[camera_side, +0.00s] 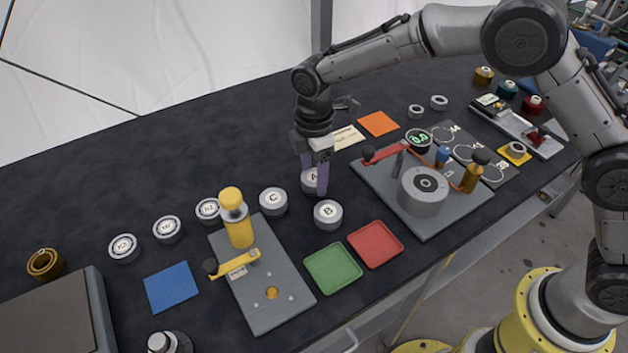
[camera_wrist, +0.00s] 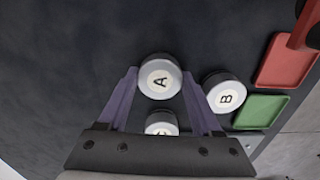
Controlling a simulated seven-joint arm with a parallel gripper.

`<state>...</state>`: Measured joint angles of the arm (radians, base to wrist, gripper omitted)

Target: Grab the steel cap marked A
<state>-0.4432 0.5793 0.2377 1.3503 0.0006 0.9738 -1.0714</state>
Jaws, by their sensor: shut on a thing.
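The steel cap marked A (camera_wrist: 160,77) is a short round cylinder with a pale top and a black letter. It sits on the dark bench top between the two purple fingers of my gripper (camera_wrist: 158,88). In the side view my gripper (camera_side: 316,178) points down at cap A (camera_side: 308,181), and a finger hides part of it. The fingers are shut on cap A. Cap B (camera_side: 328,214) stands close by toward the front, and cap C (camera_side: 273,201) stands to the left. Cap B (camera_wrist: 226,93) is just right of the right finger in the wrist view.
A green tray (camera_side: 333,268) and a red tray (camera_side: 375,244) lie toward the front edge. A grey plate with a yellow cylinder (camera_side: 236,217) is at left. A grey fixture with a large steel drum (camera_side: 423,190) is at right.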

